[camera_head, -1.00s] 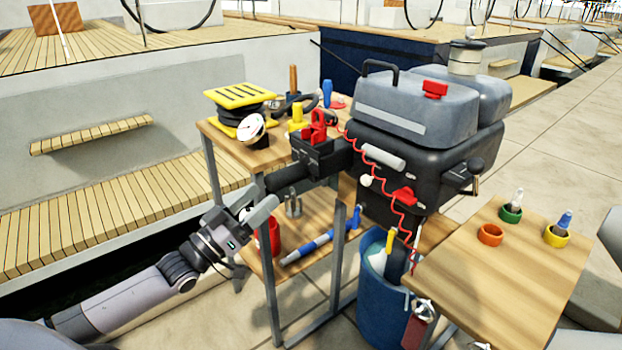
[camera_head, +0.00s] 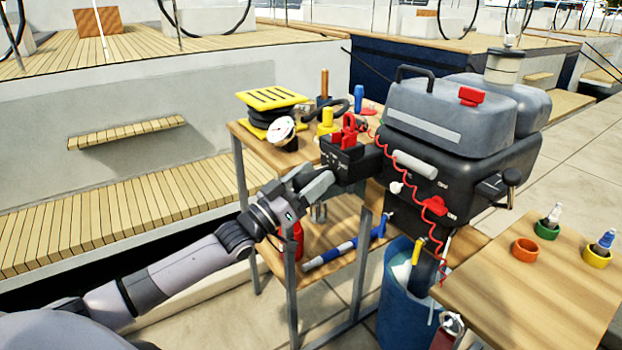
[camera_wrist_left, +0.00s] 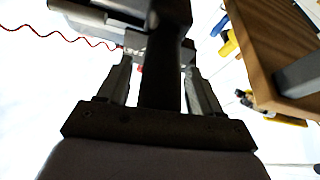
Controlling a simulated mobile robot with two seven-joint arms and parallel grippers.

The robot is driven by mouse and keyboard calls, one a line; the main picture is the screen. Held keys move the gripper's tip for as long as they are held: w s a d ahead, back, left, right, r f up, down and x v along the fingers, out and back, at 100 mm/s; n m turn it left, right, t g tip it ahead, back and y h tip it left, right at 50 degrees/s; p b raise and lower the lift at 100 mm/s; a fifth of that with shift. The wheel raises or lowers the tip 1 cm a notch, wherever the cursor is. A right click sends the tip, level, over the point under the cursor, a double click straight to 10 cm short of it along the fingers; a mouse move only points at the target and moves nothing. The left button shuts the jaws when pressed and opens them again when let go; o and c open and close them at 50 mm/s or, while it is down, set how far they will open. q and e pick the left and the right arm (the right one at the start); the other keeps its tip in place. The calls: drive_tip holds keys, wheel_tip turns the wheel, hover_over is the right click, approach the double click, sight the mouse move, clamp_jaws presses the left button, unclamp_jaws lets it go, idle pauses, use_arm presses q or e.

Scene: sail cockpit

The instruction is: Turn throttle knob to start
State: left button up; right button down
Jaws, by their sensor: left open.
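The throttle knob is the dark grip (camera_head: 346,178) at the end of the outboard motor's tiller arm, below the red-topped switch box (camera_head: 343,157). My left gripper (camera_head: 318,184) is at this grip and hides much of it in the head view. In the left wrist view the dark grip (camera_wrist_left: 161,75) runs between the two fingers of the left gripper (camera_wrist_left: 160,85), one on each side. The fingers look apart from it, with light gaps showing. Any start mark on the grip is too small or dark to tell. My right gripper is not in view.
The grey and black outboard motor (camera_head: 450,130) stands right of the grip, with a red coiled cord. A wooden shelf (camera_head: 240,130) holds a gauge (camera_head: 282,130) and a yellow-topped reel (camera_head: 272,98). A blue bucket (camera_head: 400,310) and a wooden table (camera_head: 540,300) stand at right.

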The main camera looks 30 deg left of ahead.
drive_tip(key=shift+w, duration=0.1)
use_arm(q)
drive_tip(key=c, duration=1)
drive_tip(key=shift+o, duration=0.2)
drive_tip(key=shift+m, duration=0.5)
drive_tip(key=shift+m+g+h+b, duration=0.3)
drive_tip(key=shift+m+h, duration=0.5)
drive_tip(key=shift+m, duration=0.1)
drive_tip(key=m+h, duration=0.1)
drive_tip(key=m, duration=0.2)
drive_tip(key=shift+d+g, duration=0.1)
drive_tip(key=shift+g, duration=0.2)
drive_tip(key=shift+s+d+f+m+g+h, duration=0.1)
drive_tip(key=shift+m+g+h, duration=0.45)
drive_tip(key=shift+m, duration=0.85)
drive_tip(key=shift+m+g+h, duration=0.45)
drive_tip(key=shift+m+h, duration=0.2)
drive_tip(key=shift+m, duration=0.75)
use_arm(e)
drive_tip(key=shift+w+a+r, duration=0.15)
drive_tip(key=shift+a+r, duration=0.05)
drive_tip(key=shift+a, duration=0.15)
